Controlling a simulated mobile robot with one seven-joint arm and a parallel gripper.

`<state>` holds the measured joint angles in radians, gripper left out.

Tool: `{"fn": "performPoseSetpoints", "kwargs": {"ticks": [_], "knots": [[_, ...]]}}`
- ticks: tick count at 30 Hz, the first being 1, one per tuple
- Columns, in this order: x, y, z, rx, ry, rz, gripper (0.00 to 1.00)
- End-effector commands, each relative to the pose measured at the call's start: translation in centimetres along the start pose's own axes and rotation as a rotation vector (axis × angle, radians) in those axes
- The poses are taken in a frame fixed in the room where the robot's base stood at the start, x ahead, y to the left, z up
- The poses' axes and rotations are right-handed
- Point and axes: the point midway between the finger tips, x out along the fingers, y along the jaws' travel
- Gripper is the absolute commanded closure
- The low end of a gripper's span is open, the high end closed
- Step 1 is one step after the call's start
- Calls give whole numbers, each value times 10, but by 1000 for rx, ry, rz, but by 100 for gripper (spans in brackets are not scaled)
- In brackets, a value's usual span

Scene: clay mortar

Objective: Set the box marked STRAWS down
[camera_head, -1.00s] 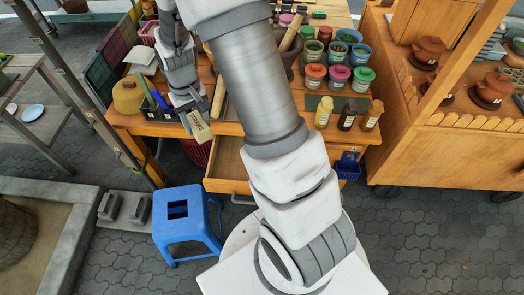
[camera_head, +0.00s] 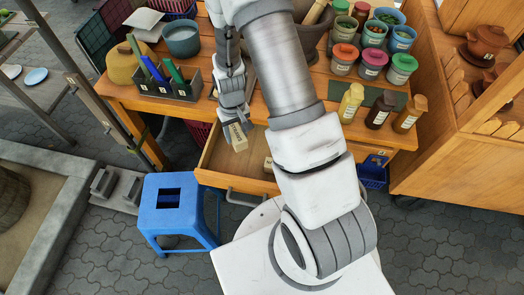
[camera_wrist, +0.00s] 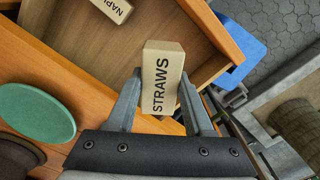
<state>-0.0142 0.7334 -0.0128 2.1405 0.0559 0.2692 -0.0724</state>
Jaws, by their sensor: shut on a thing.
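The tan box marked STRAWS (camera_wrist: 162,90) is between the two fingers of my gripper (camera_wrist: 160,76) in the wrist view, its label facing the camera. My gripper is shut on it. In the head view the box (camera_head: 238,138) hangs below my gripper (camera_head: 233,120), over the left part of the open wooden drawer (camera_head: 235,170). I cannot tell how far above the drawer floor the box is.
A second tan box, its label starting "NAPI" or similar (camera_wrist: 112,10), lies in the drawer; my arm partly hides it in the head view (camera_head: 268,164). A blue stool (camera_head: 172,205) stands left of the drawer. Jars and bottles (camera_head: 350,103) crowd the tabletop.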

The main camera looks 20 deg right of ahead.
Motion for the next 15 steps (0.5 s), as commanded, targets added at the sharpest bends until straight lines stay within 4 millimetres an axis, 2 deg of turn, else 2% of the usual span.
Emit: {"fn": "performPoseSetpoints", "kwargs": {"ticks": [1,3,6,10,15], "knots": [[27,-2,5,-26,-2,-3,100],[41,-6,11,-93,0,-8,100],[52,-14,22,-237,1,-18,100],[53,-24,37,-460,4,-25,100],[42,-32,56,-730,6,-13,100]]}}
